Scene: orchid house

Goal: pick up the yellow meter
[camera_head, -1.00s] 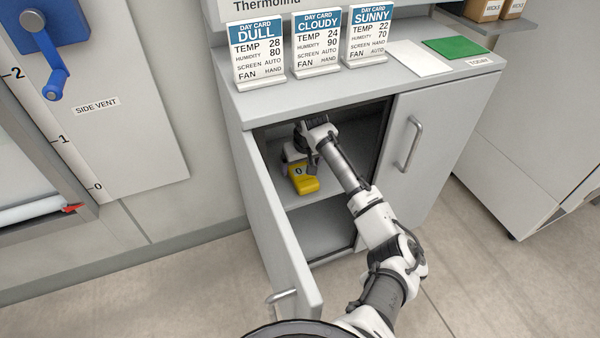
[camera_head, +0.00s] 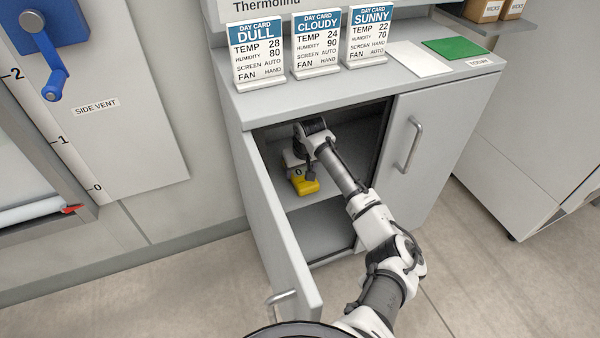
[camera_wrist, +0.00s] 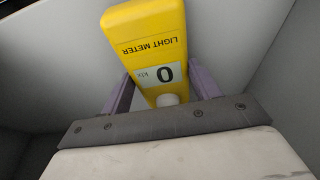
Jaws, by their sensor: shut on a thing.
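The yellow light meter (camera_head: 306,185) is inside the open cabinet, at its upper shelf, with its outer end towards the door opening. In the wrist view the yellow meter (camera_wrist: 146,42) shows its "LIGHT METER" label and a display reading 0 klx, upside down. My gripper (camera_wrist: 158,95) is shut on the meter, with a finger on each side of its lower part. In the head view my wrist partly hides the gripper (camera_head: 296,168) and the meter. I cannot tell whether the meter touches the shelf.
The cabinet's left door (camera_head: 277,226) stands open and its right door (camera_head: 434,128) is shut. The lower compartment (camera_head: 318,228) looks empty where it shows. Day cards (camera_head: 316,44), a white card (camera_head: 419,58) and a green card (camera_head: 455,47) are on the cabinet top.

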